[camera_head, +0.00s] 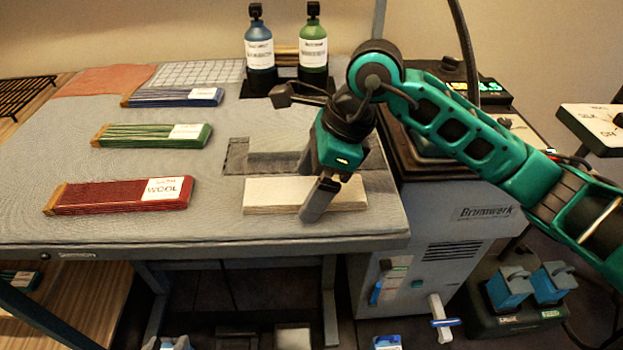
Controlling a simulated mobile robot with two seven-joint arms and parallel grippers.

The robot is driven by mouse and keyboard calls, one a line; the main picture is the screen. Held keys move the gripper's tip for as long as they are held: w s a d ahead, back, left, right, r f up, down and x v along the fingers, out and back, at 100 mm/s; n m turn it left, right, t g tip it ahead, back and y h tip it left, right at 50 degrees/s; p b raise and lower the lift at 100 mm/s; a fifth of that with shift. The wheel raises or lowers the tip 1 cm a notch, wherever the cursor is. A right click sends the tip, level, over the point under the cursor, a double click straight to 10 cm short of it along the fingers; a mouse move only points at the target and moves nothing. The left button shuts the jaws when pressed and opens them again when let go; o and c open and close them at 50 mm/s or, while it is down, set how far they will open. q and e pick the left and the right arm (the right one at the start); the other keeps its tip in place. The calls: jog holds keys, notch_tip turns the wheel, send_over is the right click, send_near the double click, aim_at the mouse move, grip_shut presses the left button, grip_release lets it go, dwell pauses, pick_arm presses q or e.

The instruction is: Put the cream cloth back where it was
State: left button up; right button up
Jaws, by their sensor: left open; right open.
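The cream cloth (272,194) lies flat and folded near the front edge of the grey table, right of the red bundle labelled WOOL. My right gripper (312,192) reaches in from the right and points down over the cloth, hiding part of it. Its fingers are apart; I cannot tell whether the near finger touches the cloth. Behind the cloth is a darker grey rectangle (236,157) with a lighter grey piece on it, partly hidden by the gripper. My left gripper is not in view.
The red bundle (110,195), green bundle (150,135) and blue bundle (165,97) lie on the left of the table (60,160). A blue bottle (260,50) and a green bottle (313,50) stand at the back. The Bromwerk machine (465,225) adjoins the table's right side.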

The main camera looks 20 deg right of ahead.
jog(key=shift+r, duration=0.3)
pick_arm(q)
jog(key=shift+s+a+r+p, duration=0.2)
jog(key=shift+a+p, duration=0.2)
jog(key=shift+p, duration=0.3)
pick_arm(e)
jog(key=v, duration=1.1)
jog(key=shift+d+r, duration=0.3)
pick_arm(q)
jog(key=shift+s, duration=0.1)
pick_arm(e)
jog(key=shift+s, duration=0.15)
